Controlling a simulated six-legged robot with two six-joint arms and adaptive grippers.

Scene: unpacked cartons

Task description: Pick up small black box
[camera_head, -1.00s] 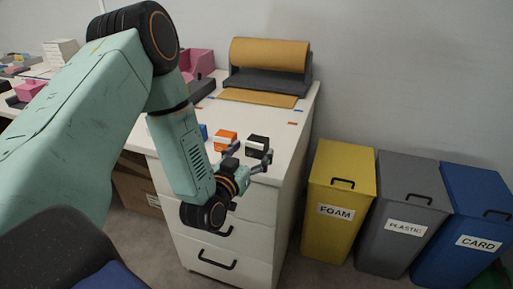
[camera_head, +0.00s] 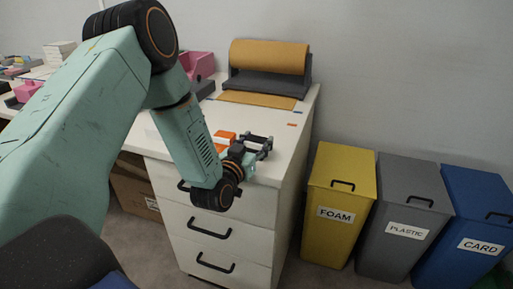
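The small black box (camera_head: 257,138) sits on the white desk top near its front right corner, partly hidden by my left gripper. My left gripper (camera_head: 255,150) is at the box, with its fingers spread and one on each side of it. I cannot tell whether the fingers touch the box. My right gripper is not in view.
An orange box (camera_head: 224,137) stands just left of the gripper. A brown paper roll (camera_head: 270,56) on a dark holder is at the back of the white drawer desk (camera_head: 290,140). Yellow (camera_head: 338,200), grey (camera_head: 405,220) and blue (camera_head: 465,230) bins stand right of the desk.

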